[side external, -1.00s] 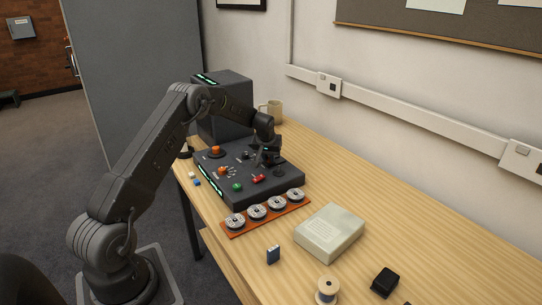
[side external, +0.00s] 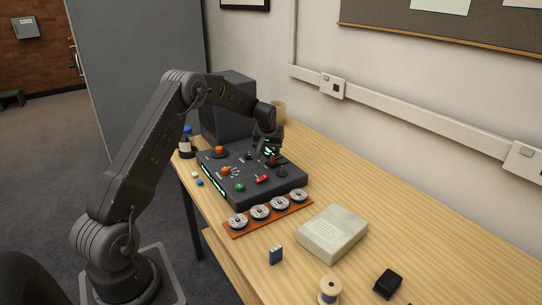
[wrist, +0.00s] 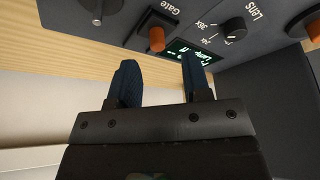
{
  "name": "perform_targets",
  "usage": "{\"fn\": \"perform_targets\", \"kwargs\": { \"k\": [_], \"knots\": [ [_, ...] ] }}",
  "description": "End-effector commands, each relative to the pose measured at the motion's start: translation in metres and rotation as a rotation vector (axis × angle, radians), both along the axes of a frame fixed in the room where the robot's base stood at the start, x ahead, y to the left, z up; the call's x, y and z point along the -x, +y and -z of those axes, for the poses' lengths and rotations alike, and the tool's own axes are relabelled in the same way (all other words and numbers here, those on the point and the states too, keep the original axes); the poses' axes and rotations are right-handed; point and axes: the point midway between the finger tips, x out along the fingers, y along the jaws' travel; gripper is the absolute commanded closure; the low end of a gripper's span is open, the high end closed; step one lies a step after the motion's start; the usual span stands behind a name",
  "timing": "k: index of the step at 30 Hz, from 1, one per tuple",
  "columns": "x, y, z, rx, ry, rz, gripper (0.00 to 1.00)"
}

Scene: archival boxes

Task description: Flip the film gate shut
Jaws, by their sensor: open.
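The dark control console (side external: 235,192) sits on the far part of the wooden bench. In the wrist view, a lever with an orange tip (wrist: 157,38) sits in a slot beside the printed word "Gate". My gripper (wrist: 160,62) is open, its two blue-black fingers apart with nothing between them. The orange tip shows just beyond the gap between the fingers, apart from both. In the side view my gripper (side external: 268,143) hangs over the back right part of the console. The gate lever is small and partly hidden there, and its exact angle cannot be told.
In the wrist view a "Lens" knob (wrist: 233,28) and a lit display (wrist: 190,50) are close by. An orange rack of reels (side external: 270,213) and a pale box (side external: 332,232) lie in front.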

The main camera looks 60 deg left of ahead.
Motion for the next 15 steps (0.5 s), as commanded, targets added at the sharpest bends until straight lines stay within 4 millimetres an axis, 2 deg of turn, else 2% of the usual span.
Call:
{"fn": "perform_targets", "kwargs": {
  "k": [1, 6, 10, 15],
  "knots": [
    [0.003, -0.004, -0.014, -0.002, -0.003, 0.0, 0.56],
    [0.014, -0.014, -0.048, -0.001, -0.003, 0.0, 0.56],
    [0.02, -0.02, -0.068, 0.0, -0.001, -0.001, 0.56],
    [0.025, -0.024, -0.083, 0.0, 0.0, 0.0, 0.56]
  ]
}}
